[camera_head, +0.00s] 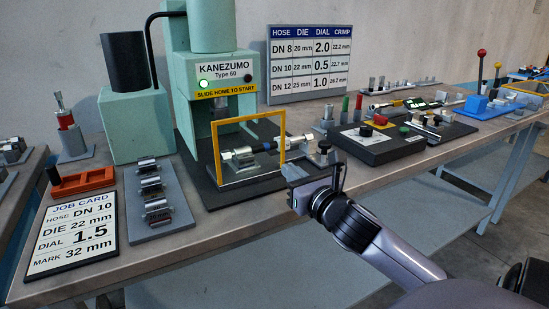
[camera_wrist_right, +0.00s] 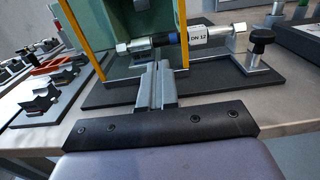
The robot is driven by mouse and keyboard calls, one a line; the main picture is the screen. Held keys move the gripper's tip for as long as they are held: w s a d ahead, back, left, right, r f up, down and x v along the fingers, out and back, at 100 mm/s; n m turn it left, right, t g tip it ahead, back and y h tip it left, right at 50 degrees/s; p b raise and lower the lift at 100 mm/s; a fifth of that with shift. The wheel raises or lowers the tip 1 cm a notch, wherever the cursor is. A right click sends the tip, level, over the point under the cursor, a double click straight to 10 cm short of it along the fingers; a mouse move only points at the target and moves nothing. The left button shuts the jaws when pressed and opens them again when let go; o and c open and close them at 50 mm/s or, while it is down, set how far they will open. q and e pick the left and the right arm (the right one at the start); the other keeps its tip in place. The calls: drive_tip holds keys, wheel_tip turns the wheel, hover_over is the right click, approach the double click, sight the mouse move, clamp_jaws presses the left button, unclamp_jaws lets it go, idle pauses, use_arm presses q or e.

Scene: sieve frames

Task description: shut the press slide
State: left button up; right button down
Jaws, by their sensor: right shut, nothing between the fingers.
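My right gripper (camera_head: 292,171) is shut and empty, in front of the frame's right side. In the wrist view its fingers (camera_wrist_right: 157,66) point at the hose; contact cannot be told. My left gripper is out of view.
A die rack (camera_head: 150,227) and job card (camera_head: 73,236) lie left of the press. A black control box (camera_head: 378,148) with red and green buttons stands to the right. A hose chart (camera_head: 309,62) stands behind. The table's front edge runs under my right arm.

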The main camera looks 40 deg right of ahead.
sight(268, 152)
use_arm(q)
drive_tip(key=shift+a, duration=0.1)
use_arm(e)
drive_tip(key=shift+x, duration=3.9)
